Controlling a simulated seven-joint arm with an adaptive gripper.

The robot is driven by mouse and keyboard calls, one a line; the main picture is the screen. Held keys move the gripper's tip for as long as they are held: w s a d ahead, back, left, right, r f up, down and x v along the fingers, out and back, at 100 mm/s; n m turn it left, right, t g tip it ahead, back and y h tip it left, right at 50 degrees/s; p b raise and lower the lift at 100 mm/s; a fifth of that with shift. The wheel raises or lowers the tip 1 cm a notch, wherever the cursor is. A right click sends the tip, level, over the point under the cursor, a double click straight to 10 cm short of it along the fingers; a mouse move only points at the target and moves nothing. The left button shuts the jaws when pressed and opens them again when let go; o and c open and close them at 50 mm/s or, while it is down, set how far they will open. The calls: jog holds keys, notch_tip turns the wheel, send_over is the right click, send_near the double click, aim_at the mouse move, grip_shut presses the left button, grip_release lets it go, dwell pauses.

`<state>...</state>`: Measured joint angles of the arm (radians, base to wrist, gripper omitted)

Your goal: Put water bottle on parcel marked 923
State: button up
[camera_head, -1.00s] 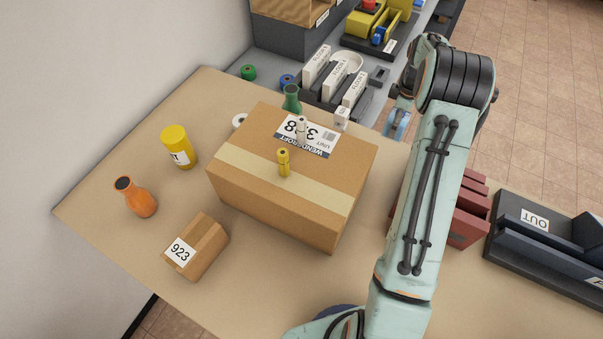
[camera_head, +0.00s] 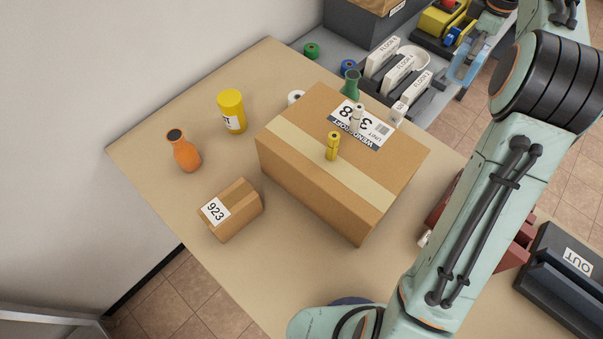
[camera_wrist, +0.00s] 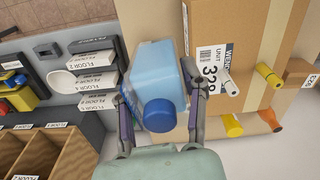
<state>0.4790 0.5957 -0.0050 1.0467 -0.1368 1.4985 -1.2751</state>
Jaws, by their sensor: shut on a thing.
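In the head view my gripper (camera_head: 490,28) is partly cut by the arm. The small brown parcel marked 923 (camera_head: 244,208) sits at the table's front left, its top bare. In the wrist view this parcel (camera_wrist: 299,69) is at the right edge, partly cut off.
A large carton (camera_head: 300,165) stands mid-table, bearing a yellow marker (camera_head: 332,146) and a white one (camera_head: 357,117). An orange bottle (camera_head: 184,152), yellow bottle (camera_head: 232,112) and green flask (camera_head: 351,84) stand around it. A black OUT tray (camera_head: 575,280) is at right.

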jog(key=s+a+r+n, duration=0.1)
jog(key=s+a+n, duration=0.25)
jog(key=a, duration=0.85)
jog(key=s+a+r+n, duration=0.15)
jog(key=a+n, duration=0.25)
jog(key=a, duration=0.8)
jog(key=s+a+f+n, duration=0.2)
jog(key=s+a+n, duration=0.3)
jog(key=s, duration=0.5)
jog(key=s+a+f+n, duration=0.1)
jog(key=s+a+n, duration=0.4)
jog(key=s, duration=0.4)
jog(key=m, duration=0.1)
send_over(228, 203)
notch_tip(228, 203, down, 15)
jog(key=shift+f, duration=0.1)
jog(key=shift+w+f, duration=0.1)
jog(key=shift+f, duration=1.55)
